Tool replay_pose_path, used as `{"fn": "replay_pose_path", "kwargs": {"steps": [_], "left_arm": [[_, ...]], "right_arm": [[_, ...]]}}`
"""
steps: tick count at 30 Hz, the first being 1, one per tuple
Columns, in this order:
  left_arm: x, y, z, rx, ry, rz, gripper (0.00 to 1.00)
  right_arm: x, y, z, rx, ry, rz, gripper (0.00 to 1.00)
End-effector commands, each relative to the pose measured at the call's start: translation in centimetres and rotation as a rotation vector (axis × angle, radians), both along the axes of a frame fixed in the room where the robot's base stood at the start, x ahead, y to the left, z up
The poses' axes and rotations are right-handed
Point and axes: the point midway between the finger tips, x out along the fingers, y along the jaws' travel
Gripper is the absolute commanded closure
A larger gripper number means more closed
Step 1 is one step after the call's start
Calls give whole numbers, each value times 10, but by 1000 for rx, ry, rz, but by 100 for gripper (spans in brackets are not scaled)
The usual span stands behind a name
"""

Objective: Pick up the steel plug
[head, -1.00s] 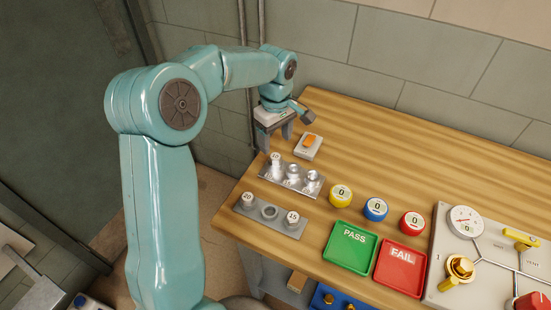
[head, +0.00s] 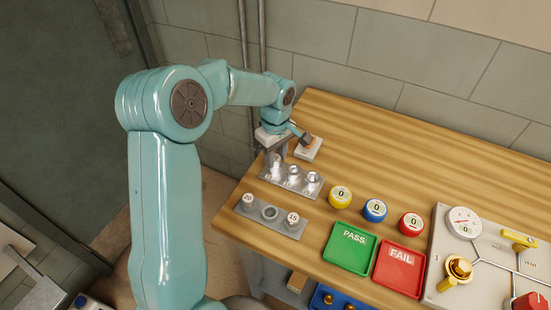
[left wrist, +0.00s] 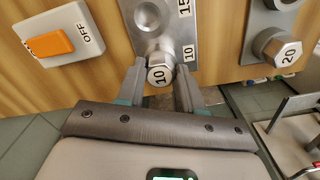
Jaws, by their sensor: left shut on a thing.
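The steel plug (left wrist: 160,68), a hex-headed piece marked 10, is between the fingers of my left gripper (head: 277,156). In the left wrist view the gripper (left wrist: 160,80) is shut on it, one finger on each side. The plug is at the 10 end of the rear steel block (head: 311,190). I cannot tell whether it is still seated there. The block's other two round sockets show. The front steel block (head: 289,232) holds a plug marked 20 (head: 248,202) and a plug marked 15 (head: 292,219), with an empty ring between them. My right gripper is not in view.
A white switch with an orange rocker (left wrist: 50,44) lies behind the gripper. Yellow (head: 340,196), blue (head: 375,209) and red (head: 411,223) round counters, a green PASS tray (head: 350,260) and a red FAIL tray (head: 399,283) stand to the right. The back of the bench is clear.

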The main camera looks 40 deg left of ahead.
Motion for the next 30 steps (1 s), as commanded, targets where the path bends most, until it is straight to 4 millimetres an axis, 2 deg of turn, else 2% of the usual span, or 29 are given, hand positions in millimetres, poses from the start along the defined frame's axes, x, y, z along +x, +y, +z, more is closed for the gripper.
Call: {"fn": "replay_pose_path", "kwargs": {"steps": [5, 11, 14, 24, 30], "left_arm": [[0, 0, 3, 0, 0, 0, 100], [1, 0, 26, 2, -5, 1, 100], [1, 0, 49, 2, -7, 1, 100], [1, 0, 151, 1, -6, 1, 100], [1, 0, 188, 1, -2, -1, 100]], "right_arm": [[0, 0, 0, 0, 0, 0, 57], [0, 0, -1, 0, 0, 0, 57], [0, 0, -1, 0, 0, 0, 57], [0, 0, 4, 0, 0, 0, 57], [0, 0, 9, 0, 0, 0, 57]]}}
